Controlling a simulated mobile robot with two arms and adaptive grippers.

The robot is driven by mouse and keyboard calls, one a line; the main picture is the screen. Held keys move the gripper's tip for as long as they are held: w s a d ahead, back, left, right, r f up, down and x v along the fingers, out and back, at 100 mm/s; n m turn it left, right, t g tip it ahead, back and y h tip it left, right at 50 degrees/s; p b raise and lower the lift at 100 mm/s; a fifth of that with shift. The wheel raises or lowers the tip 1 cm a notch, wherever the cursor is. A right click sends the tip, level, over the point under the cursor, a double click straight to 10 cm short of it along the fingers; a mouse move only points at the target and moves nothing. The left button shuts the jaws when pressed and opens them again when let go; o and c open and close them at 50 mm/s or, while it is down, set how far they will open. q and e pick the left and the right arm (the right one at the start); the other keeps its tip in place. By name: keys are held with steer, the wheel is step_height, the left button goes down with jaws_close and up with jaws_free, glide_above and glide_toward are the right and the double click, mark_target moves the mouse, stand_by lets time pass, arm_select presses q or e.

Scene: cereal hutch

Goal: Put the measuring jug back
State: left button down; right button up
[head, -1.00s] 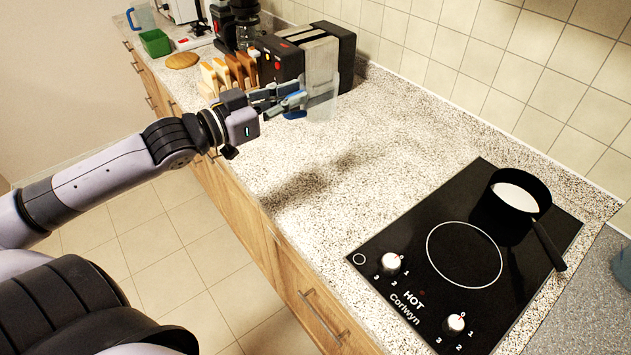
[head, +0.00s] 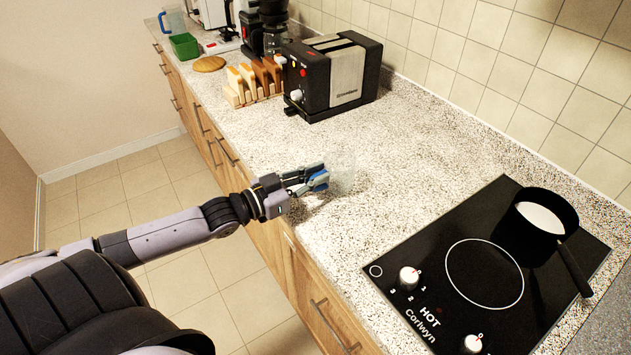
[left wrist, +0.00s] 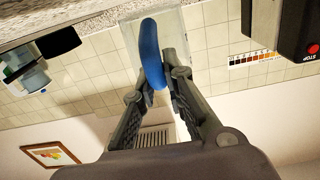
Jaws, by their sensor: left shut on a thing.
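The measuring jug (head: 343,174) is clear and see-through, with a blue handle that shows best in the left wrist view (left wrist: 152,55). My left gripper (head: 308,179) is shut on the handle, with a finger on each side of it in the left wrist view (left wrist: 160,82). The jug is at or over the bare counter between the toaster and the hob. I cannot tell whether its base touches the counter. Its clear body is faint in both views. My right gripper is not in view.
A black and steel toaster (head: 332,78) stands behind, beside a rack of bread slices (head: 254,80). A black hob (head: 483,270) carries a pan of white liquid (head: 540,220). A green box (head: 184,45) and a blue-handled container (head: 172,20) stand far left. The counter (head: 400,135) between toaster and hob is clear.

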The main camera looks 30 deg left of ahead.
arm_select(q)
steer(key=shift+f, duration=0.85)
steer(key=shift+f, duration=0.15)
steer(key=c, duration=1.7)
jaws_free()
steer(key=shift+o, duration=0.2)
steer(key=shift+r, duration=0.2)
